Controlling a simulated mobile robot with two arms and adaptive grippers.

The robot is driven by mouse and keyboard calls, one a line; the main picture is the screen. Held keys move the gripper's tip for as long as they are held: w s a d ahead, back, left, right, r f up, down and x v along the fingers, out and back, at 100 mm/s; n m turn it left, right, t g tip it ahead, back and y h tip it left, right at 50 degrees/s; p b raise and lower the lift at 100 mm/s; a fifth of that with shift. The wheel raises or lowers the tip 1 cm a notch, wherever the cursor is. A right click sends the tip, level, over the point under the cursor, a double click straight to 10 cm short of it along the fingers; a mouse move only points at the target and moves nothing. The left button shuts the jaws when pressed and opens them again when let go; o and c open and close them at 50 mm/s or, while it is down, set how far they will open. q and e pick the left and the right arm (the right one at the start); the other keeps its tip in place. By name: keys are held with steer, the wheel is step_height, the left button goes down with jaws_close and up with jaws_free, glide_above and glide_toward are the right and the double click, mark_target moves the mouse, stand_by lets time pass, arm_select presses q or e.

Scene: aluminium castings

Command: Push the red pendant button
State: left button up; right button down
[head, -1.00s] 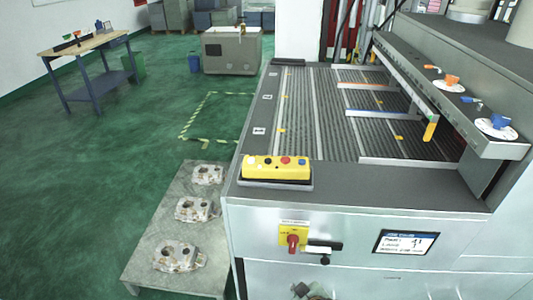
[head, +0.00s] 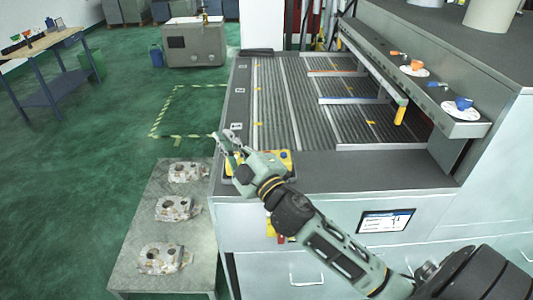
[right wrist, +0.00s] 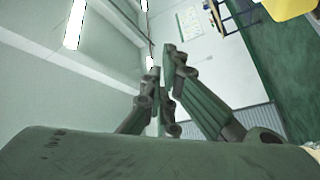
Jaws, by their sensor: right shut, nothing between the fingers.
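The yellow pendant box (head: 287,158) lies on the front left of the grey machine top in the head view. My right gripper and wrist cover much of it, and I cannot clearly make out its red button. My right gripper (head: 228,142) is shut and empty, with its fingers pointing to the left past the box. I cannot tell whether it touches the box. The right wrist view shows the closed fingers (right wrist: 162,75) against the wall. My left gripper is not in view.
A low metal table (head: 138,218) with castings (head: 165,258) stands at left. A display (head: 386,221) is on the machine's front.

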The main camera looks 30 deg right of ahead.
steer(key=w+a+r+n+g+y, duration=0.2)
steer(key=a+r+n+g+y, duration=0.15)
steer(key=n+y, duration=0.4)
steer(key=w+a+r+n+g+y, duration=0.1)
steer(key=a+r+n+g+y, duration=0.3)
steer(key=n, duration=0.7)
steer(key=d+f+n+g+h, duration=0.1)
steer(key=d+f+g+h, duration=0.1)
steer(key=d, duration=0.8)
steer(key=d+f+n+g+h, duration=0.2)
steer(key=d+h, duration=0.3)
steer(key=d, duration=0.5)
steer(key=shift+d+f+g, duration=0.2)
steer(key=shift+d+g, duration=0.15)
steer(key=shift+g, duration=0.3)
steer(key=shift+f+n, duration=0.1)
steer(key=shift+n, duration=0.15)
step_height(320, 180, down, 8)
steer(key=b, duration=0.6)
steer(key=shift+f+b, duration=0.3)
steer(key=shift+b, duration=0.1)
